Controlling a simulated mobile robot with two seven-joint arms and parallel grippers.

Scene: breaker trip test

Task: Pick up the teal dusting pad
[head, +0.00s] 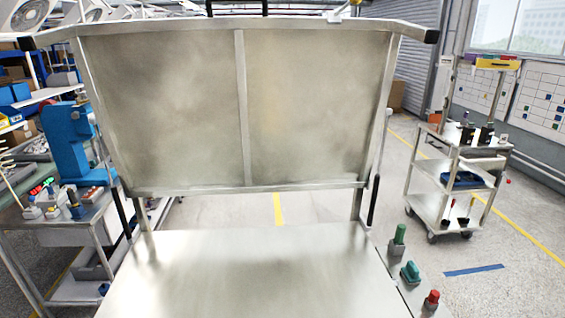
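A small teal block-like object (410,272), which looks like the teal dusting pad, sits on the narrow ledge at the right side of the metal worktop. It lies between a green upright piece (398,236) behind it and a red-topped piece (432,300) in front of it. Its top looks darker green and its underside is hidden. Neither of my grippers shows in the head view, and nothing touches the teal pad.
The bare metal worktop (245,275) fills the front middle. A large framed metal panel (240,110) stands raised above its back edge, with dark struts at both sides. A side bench (70,235) is at left. A shelved cart (460,180) stands at right.

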